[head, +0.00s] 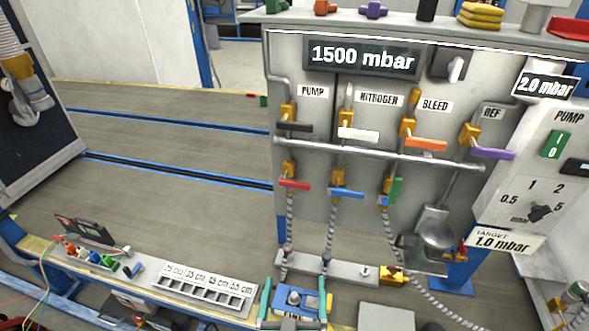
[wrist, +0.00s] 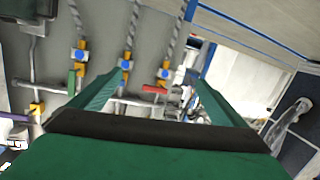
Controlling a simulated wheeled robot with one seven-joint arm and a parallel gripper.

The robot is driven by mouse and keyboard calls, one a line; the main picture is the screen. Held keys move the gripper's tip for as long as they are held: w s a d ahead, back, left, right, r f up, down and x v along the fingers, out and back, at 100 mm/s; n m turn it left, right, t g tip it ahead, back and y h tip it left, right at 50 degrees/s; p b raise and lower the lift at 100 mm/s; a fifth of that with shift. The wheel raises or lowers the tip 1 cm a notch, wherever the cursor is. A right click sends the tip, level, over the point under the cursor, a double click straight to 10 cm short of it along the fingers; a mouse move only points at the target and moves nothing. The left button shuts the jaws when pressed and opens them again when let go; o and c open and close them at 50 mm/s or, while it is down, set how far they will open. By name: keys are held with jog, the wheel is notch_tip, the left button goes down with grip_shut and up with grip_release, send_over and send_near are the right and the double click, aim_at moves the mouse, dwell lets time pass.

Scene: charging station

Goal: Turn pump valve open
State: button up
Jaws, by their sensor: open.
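The pump valve is a brass valve with a black handle (head: 295,126), below the PUMP label (head: 313,91) at the panel's upper left. Its handle lies sideways, pointing right. My gripper (head: 295,288) is open and empty at the bottom of the head view, well below the valve in the picture. In the wrist view, my two green fingers (wrist: 160,78) are spread apart, with the lower valves beyond them. A red handle (wrist: 154,89) shows between the fingers, and a green handle (wrist: 71,82) lies to their left. I cannot make out the black handle in the wrist view.
White (head: 358,134), orange (head: 426,144) and purple (head: 491,153) handles sit right of the pump valve. A horizontal rail (head: 375,152) runs below them. Red (head: 295,185), blue (head: 347,193) and green handles, with hoses, are lower.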

jog(key=w+a+r+m+h, duration=0.1)
jog(key=w+a+r, duration=0.2)
jog(key=w+r, duration=1)
jog(key=m+t+h, duration=0.1)
jog(key=m+h, duration=0.1)
send_near(295, 125)
jog(key=w, duration=0.7)
jog(key=w+d, duration=0.1)
jog(key=w, duration=0.2)
jog(key=shift+w+d+f, duration=0.1)
jog(key=shift+w+d, duration=0.05)
jog(key=shift+w, duration=0.15)
jog(key=c, duration=1.5)
jog(key=shift+d, duration=0.15)
